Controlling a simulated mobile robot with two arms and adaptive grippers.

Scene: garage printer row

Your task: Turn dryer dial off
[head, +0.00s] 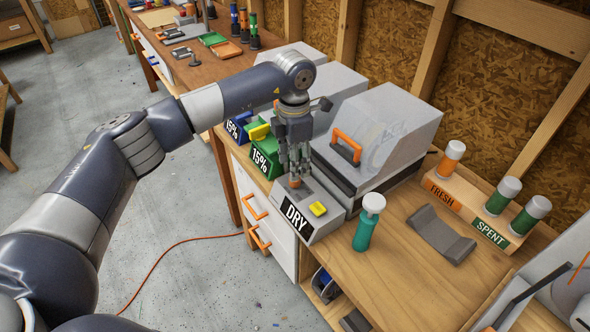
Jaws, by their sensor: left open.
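The dryer is a grey box with a translucent lid and an orange handle (346,147). Its sloped front panel, marked DRY (297,219), carries a small orange-brown dial (295,183) and a yellow button (318,209). My left gripper (295,171) points down right over the dial, open, with its fingers around or just above the dial's top. I cannot tell whether they touch it. The fingers partly hide the dial, and its pointer setting is not readable. My right gripper is not in view.
A teal bottle with a white cap (366,223) stands just right of the panel. A grey cradle (440,234) and a wooden rack marked FRESH and SPENT (467,208) with several canisters are farther right. Green (265,151) and blue 15% bins stand to the left.

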